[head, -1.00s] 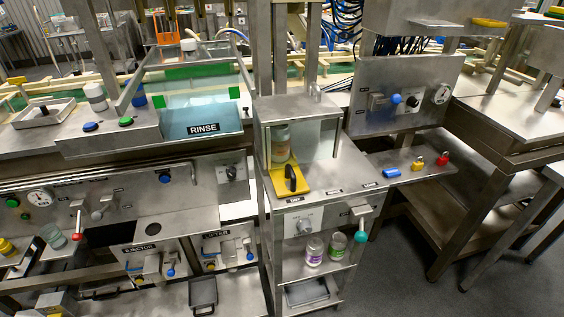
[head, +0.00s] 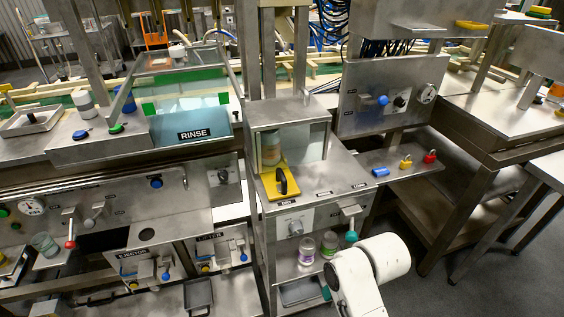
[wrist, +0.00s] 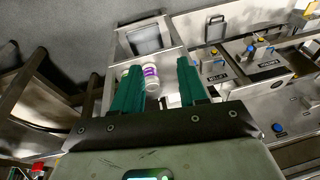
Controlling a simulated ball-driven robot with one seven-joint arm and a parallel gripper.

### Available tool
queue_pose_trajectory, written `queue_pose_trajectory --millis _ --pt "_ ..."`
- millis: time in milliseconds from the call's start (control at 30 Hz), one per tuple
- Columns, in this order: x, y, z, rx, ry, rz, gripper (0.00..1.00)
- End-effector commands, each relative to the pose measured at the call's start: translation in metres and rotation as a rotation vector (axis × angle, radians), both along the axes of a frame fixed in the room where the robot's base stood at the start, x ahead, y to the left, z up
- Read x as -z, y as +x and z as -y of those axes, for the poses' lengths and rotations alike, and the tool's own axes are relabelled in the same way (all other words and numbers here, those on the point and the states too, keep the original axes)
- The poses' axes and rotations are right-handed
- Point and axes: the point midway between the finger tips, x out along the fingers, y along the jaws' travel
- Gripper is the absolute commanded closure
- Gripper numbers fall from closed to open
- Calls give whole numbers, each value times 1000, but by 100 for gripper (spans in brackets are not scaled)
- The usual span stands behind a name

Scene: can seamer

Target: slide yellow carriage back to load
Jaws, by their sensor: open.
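The yellow carriage (head: 270,186) with its black upright handle (head: 281,181) sits on the seamer's steel table in the head view, at the front of the glazed housing. A can (head: 270,150) stands at its rear inside the housing. In the wrist view my gripper (wrist: 160,78) is open, its two green fingers apart with nothing clamped between them. It points down past the seamer's front at the lower shelf, away from the carriage. The carriage is not in the wrist view. In the head view my white arm (head: 356,285) shows at the bottom, right of the shelf.
Jars with purple (head: 306,250) and green (head: 329,243) labels stand on the shelf below. Blue, yellow and red padlocks (head: 405,162) lie on the right side shelf. The table right of the carriage is clear.

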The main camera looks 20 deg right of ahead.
Motion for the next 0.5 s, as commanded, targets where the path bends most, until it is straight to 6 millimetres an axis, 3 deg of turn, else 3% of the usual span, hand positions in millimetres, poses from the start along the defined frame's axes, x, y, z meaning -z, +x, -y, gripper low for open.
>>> queue_pose_trajectory --millis 33,200,400,500 --pt "-19 27 -3 -3 8 21 58" --pt "-73 101 -15 -5 37 66 58" --pt "-152 176 -24 -7 56 117 58" --pt "-192 205 -26 -4 61 136 58"
